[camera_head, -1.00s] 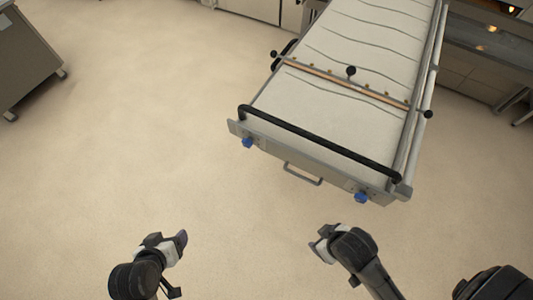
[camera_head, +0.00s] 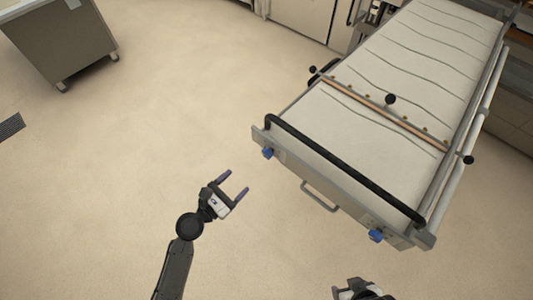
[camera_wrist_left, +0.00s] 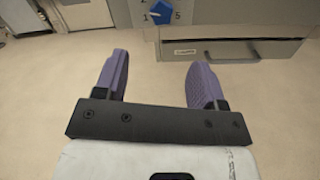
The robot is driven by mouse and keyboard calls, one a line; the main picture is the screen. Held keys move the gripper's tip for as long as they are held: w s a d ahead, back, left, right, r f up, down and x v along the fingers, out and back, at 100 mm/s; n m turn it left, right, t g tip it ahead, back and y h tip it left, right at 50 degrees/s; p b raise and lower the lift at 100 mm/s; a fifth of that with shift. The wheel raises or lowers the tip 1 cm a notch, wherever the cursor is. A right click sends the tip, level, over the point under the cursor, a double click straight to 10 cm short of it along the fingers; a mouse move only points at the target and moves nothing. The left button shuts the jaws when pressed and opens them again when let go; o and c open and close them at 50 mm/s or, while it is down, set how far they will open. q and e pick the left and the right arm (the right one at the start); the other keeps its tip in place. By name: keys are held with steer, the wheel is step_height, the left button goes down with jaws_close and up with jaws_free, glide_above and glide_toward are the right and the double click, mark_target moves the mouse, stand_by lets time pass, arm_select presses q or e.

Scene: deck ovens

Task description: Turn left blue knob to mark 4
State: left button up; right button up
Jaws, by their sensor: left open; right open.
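The left blue knob (camera_head: 267,153) is on the front panel of the long loader, near its left corner. In the left wrist view the knob (camera_wrist_left: 162,12) is at the top edge, on a dial plate with marks 1 and 5 readable; its upper part is cut off, and I cannot tell its setting surely. My left gripper (camera_head: 233,185) is open and empty, apart from the knob, to its lower left in the head view. Its purple fingers (camera_wrist_left: 158,70) point toward the panel. My right gripper (camera_head: 358,288) is open at the bottom edge, partly cut off.
A second blue knob (camera_head: 376,235) is at the panel's right end. A handle (camera_head: 320,196) sticks out between the knobs, and a black bar (camera_head: 340,168) runs above. A grey cabinet (camera_head: 66,40) stands far left.

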mark_target(265, 155)
arm_select(q)
steer(key=x, duration=1.3)
steer(key=shift+w+d+b, duration=0.2)
steer(key=shift+d+b, duration=0.05)
steer(key=shift+b, duration=0.1)
steer(key=c, duration=0.9)
